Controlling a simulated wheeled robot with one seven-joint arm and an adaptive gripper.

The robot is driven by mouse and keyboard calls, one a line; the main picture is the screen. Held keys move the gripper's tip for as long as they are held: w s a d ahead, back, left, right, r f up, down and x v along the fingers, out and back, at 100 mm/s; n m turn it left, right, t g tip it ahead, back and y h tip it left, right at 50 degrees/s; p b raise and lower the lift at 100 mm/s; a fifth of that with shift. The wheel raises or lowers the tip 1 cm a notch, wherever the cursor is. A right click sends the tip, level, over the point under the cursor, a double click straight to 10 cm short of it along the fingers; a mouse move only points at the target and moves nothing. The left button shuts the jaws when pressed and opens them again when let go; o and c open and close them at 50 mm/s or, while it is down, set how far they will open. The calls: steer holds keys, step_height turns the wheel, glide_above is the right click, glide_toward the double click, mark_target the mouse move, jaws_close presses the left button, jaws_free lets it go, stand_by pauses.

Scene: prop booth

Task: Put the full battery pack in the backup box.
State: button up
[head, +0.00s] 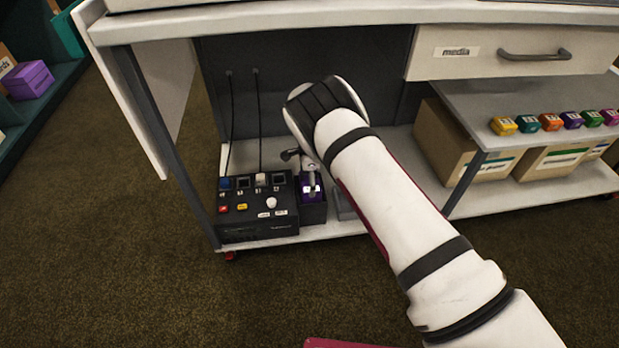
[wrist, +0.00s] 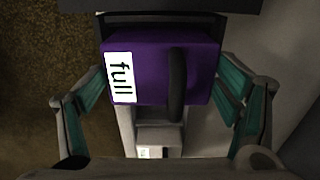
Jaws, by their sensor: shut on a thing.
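The full battery pack (wrist: 148,72) is a purple block with a white "full" label and a dark handle. My gripper (wrist: 162,98) is shut on it, with a teal-padded finger on each side. In the head view, my gripper (head: 308,172) points down, and a little of the purple pack (head: 305,190) shows under it. The pack is at the mouth of a small dark box (head: 314,213) on the low shelf. I cannot tell how deep it sits, or read any label on that box.
A black console (head: 255,230) with buttons and several slots stands immediately left of the dark box, with cables behind it. Cardboard boxes (head: 545,163) stand on the right of the shelf. A drawer marked "media" (head: 440,58) and the tabletop overhang the area.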

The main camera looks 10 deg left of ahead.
steer(key=shift+f, duration=0.55)
steer(key=o, duration=1.8)
step_height(320, 180, up, 12)
